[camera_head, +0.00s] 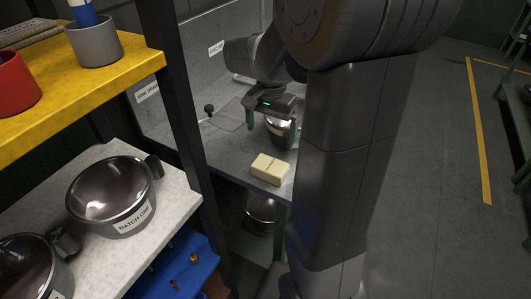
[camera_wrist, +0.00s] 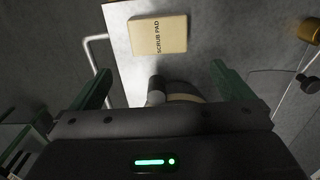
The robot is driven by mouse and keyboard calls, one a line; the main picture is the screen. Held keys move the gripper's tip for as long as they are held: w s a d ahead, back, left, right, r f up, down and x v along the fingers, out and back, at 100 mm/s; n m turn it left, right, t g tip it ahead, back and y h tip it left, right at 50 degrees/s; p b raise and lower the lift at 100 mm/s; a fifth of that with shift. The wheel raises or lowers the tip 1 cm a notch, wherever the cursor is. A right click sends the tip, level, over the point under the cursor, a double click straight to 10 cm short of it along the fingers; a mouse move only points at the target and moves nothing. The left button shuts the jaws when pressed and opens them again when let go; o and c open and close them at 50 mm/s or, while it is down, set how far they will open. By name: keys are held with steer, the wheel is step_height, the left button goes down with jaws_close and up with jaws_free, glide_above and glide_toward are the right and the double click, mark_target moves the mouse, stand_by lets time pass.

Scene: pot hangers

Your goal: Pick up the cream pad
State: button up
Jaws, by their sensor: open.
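The cream pad (camera_head: 270,168) is a pale rectangular block lying on the grey counter near its front edge. In the wrist view the cream pad (camera_wrist: 159,36) carries the label "SCRUB PAD" and lies beyond the fingertips, near the top of the picture. My gripper (camera_head: 271,124) is open and empty, with green fingers pointing down, behind the pad in the head view. In the wrist view my gripper (camera_wrist: 157,78) has its two fingers wide apart, with the pad outside them.
A metal pot (camera_head: 281,130) stands on the counter by my gripper, partly hidden by a finger. Another pot (camera_head: 259,208) sits below the counter. At left, a marble shelf holds a "BATCH ONE" pot (camera_head: 112,192), beneath a yellow shelf (camera_head: 110,78). A dark post (camera_head: 180,100) stands between.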

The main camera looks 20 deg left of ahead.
glide_above(270, 164)
step_height(270, 164, down, 8)
steer(key=shift+w+d, duration=0.1)
steer(key=shift+f, duration=2.7)
steer(key=c, duration=0.7)
